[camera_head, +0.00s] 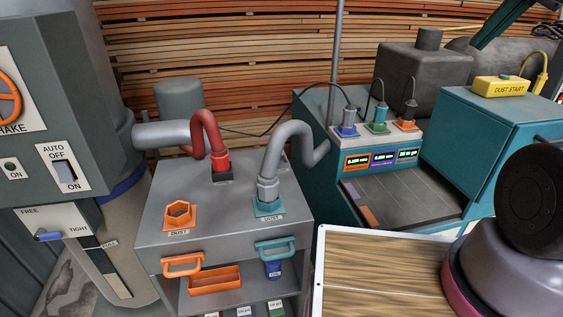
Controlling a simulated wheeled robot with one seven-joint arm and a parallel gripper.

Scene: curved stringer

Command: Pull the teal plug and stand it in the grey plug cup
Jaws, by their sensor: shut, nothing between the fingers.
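A teal plug (380,112) stands upright in a green-based socket (377,128) on the ledge of the teal machine, the middle one of three, with a dark cord at its top. A grey plug (349,114) stands in the blue-based socket to its left. Another small grey plug (411,109) stands in the orange-based socket to its right. I cannot make out a grey plug cup for certain. My gripper is not in view; only rounded parts of my own arm show at the right edge.
A grey cabinet (160,227) with a red hose (215,145) and a grey hose (290,133) stands at the front left. A wooden board (375,275) lies at the front. A teal box (500,130) stands right of the machine. Dark cords hang behind the plugs.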

